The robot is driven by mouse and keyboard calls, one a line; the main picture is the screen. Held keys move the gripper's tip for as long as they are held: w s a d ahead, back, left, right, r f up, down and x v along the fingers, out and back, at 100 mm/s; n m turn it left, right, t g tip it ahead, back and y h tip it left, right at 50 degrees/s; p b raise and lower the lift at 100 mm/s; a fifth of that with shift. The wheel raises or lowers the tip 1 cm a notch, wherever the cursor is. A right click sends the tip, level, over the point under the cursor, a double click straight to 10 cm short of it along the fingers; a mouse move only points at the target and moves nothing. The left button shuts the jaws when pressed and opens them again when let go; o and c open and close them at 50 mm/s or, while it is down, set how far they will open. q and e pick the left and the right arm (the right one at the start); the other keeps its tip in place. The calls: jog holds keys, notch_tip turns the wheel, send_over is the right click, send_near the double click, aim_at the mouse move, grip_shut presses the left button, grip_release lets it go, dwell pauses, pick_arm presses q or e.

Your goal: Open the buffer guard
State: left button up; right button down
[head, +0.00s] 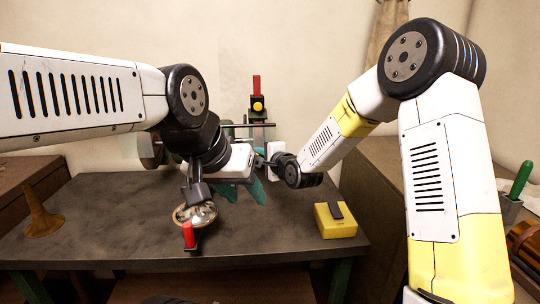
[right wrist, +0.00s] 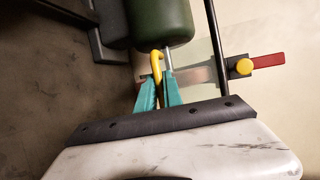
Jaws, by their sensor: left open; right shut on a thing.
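The buffer stands at the back of the bench, with a red lever (head: 257,86) and a yellow knob (head: 257,104) on top. In the right wrist view its dark green housing (right wrist: 160,22) fills the top middle. A clear pane, seemingly the guard (right wrist: 203,52), lies beside the housing. My right gripper (right wrist: 158,84) is shut on a yellow hooked handle (right wrist: 155,58) by the housing; its join to the pane is unclear. In the head view my left arm partly hides the right gripper. My left gripper (head: 242,192) is open and empty, pointing down over the bench.
A shiny round piece (head: 195,213) with a red-handled clamp (head: 188,235) is near the bench's front, below my left wrist. A brass cone (head: 43,221) stands at the left. A yellow box (head: 335,221) sits at the right. The bench (head: 110,215) is clear left of centre.

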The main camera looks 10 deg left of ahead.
jog(key=shift+d, duration=0.1)
jog(key=s+d+r+m+g+h, duration=0.1)
jog(key=s+r+m+g+h, duration=0.2)
jog(key=r+g, duration=0.8)
jog(key=shift+s+r+h, duration=0.4)
jog(key=shift+r+h, duration=0.6)
jog(key=shift+r, duration=0.15)
jog(key=shift+w+r, duration=0.1)
jog(key=c, duration=1.8)
grip_release()
